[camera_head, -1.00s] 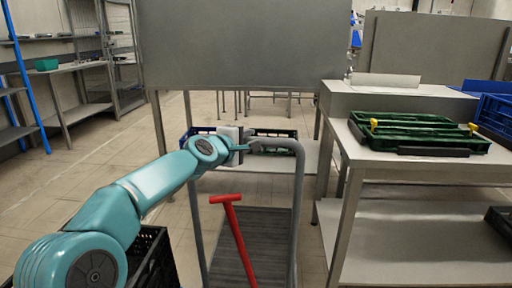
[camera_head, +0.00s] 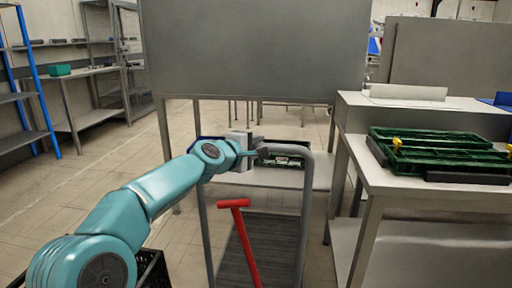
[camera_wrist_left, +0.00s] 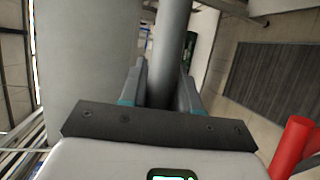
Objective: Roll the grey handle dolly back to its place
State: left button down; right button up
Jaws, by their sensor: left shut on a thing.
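The dolly has a grey tubular handle (camera_head: 306,190) and a dark ribbed deck (camera_head: 262,245) low on the floor in front of me. My left gripper (camera_head: 256,153) is at the top bar of the handle. In the left wrist view the left gripper (camera_wrist_left: 160,88) has its fingers on both sides of the grey tube (camera_wrist_left: 172,45), shut on it. A red T-shaped bar (camera_head: 240,235) stands tilted over the deck; part of it also shows at the right of the left wrist view (camera_wrist_left: 292,145). My right gripper is not in view.
A metal table with a tall grey panel (camera_head: 255,50) stands ahead, with crates on its lower shelf. A steel table (camera_head: 395,185) with a green crate (camera_head: 440,155) is close on the right. A black crate (camera_head: 152,270) is at lower left. Floor is open at left.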

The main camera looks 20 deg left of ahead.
pick_arm(q)
jog(key=shift+r, duration=0.25)
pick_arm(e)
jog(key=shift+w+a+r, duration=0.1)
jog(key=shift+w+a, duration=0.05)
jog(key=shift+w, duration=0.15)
pick_arm(q)
jog(key=shift+a, duration=0.1)
jog(key=c, duration=0.9)
grip_release()
jog(key=shift+w, duration=0.15)
jog(key=shift+w+f, duration=0.1)
jog(key=shift+f, duration=0.05)
jog(key=shift+s, duration=0.25)
